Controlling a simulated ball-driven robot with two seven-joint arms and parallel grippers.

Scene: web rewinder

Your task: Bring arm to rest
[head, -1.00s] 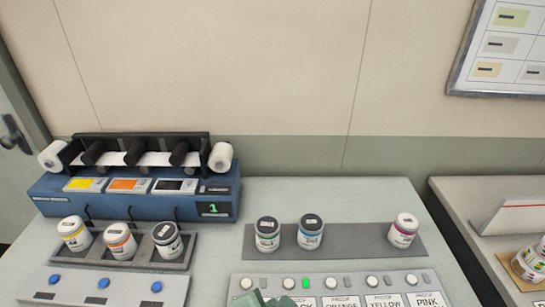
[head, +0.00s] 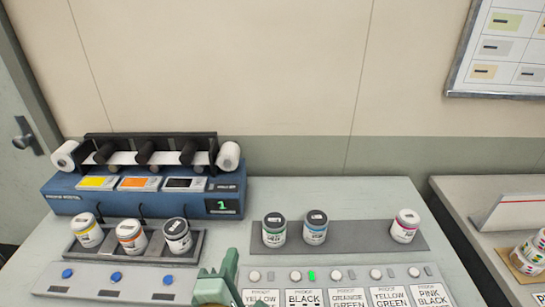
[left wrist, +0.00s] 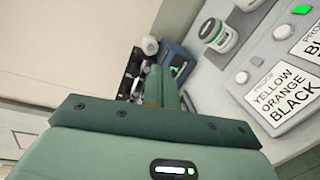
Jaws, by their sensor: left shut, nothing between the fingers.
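My left gripper (head: 218,285) shows as a green shape at the bottom edge of the head view, over the front of the table near the proof button panel. It is shut and holds nothing. In the left wrist view its green body (left wrist: 150,140) fills the lower part, with the fingers (left wrist: 158,88) pointing toward the blue rewinder. My right gripper is in neither view.
The blue rewinder (head: 70,206) stands at the back left, with several jars in a tray (head: 190,262) before it. A grey mat (head: 365,236) holds 3 jars. The proof panel (head: 375,285) has one green-lit button (head: 311,275). A side table (head: 450,192) stands right.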

